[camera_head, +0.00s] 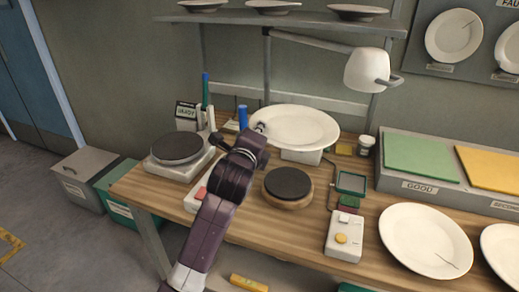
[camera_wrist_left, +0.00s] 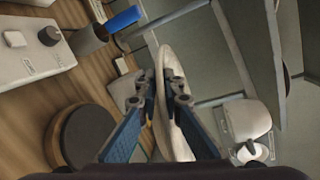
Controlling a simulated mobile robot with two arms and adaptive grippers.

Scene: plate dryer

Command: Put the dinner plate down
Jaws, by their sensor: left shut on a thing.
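The white dinner plate (camera_head: 296,127) is in the head view, raised above the back of the workbench (camera_head: 300,226). My left gripper (camera_head: 260,128) is at the plate's left edge, and the arm partly hides the grip. In the left wrist view the plate (camera_wrist_left: 180,143) shows edge-on between the two blue fingers of my left gripper (camera_wrist_left: 163,92), which are shut on its rim. My right gripper is in neither view.
A round dark pad on a wooden base (camera_head: 288,184) stands in front of the plate. A scale (camera_head: 178,149) is at left. Other plates (camera_head: 426,241) lie at right, below green and yellow pads (camera_head: 421,157). A lamp (camera_head: 367,70) hangs above.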

